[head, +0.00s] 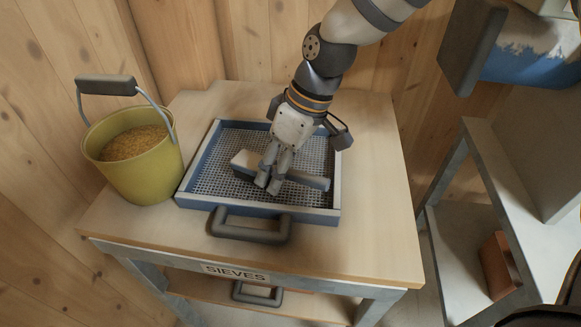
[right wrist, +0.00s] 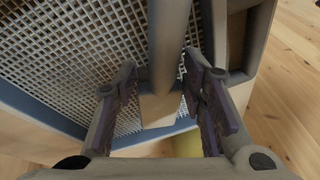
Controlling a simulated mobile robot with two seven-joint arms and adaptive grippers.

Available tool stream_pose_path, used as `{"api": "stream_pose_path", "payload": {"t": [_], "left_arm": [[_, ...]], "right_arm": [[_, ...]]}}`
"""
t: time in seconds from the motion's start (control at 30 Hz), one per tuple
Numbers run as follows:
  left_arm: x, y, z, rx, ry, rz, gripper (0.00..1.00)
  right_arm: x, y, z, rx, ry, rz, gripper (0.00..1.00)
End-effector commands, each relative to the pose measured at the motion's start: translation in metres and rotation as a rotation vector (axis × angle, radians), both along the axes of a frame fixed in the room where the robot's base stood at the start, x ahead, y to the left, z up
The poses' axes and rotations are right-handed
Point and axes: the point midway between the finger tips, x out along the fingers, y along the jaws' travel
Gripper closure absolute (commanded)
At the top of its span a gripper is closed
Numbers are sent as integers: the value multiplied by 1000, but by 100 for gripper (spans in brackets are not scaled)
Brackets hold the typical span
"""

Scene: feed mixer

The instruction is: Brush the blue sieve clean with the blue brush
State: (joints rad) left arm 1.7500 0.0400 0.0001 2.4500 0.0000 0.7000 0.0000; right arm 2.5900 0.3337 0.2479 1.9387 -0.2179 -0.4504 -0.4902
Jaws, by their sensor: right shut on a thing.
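The blue sieve (head: 330,212) lies flat on the wooden table top, with a square grey mesh, a pale-topped blue frame and a dark handle at the front. Its mesh fills the left of the right wrist view (right wrist: 60,50). My right gripper (head: 268,183) reaches down over the mesh and is shut on the brush (head: 312,182). The brush looks grey-blue and lies crosswise over the mesh, its blocky end to the left; whether it touches the mesh is unclear. In the right wrist view the brush (right wrist: 160,108) sits between the fingers. My left gripper is not in view.
A yellow bucket (head: 158,175) of grain stands left of the sieve, its handle raised. The table (head: 375,230) is bare to the right. A label reads SIEVES (head: 235,273), with another dark handle below it. A grey stand (head: 480,150) holding a reddish box (head: 497,265) is at right.

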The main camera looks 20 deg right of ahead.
Motion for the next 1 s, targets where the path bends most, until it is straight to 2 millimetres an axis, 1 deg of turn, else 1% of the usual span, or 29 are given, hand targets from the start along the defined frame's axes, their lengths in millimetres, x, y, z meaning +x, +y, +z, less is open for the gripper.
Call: {"api": "stream_pose_path", "payload": {"t": [0.13, 0.27, 0.37, 0.5, 0.63, 0.87, 1.0], "left_arm": [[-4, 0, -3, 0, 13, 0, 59], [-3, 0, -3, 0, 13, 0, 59], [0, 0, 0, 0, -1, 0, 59], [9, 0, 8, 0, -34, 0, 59], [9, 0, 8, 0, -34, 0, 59], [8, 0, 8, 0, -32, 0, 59], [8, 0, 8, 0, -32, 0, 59]], "right_arm": [[10, 15, -1, -1, 0, 1, 92], [13, 20, 1, 0, -2, -1, 92], [11, 15, 4, 2, -5, -2, 92], [2, 2, 6, 1, -10, -2, 92], [-6, -10, 2, 1, -4, -2, 92], [-13, -20, 0, 1, -3, -2, 92], [-21, -33, -1, 2, -2, -2, 92]]}}
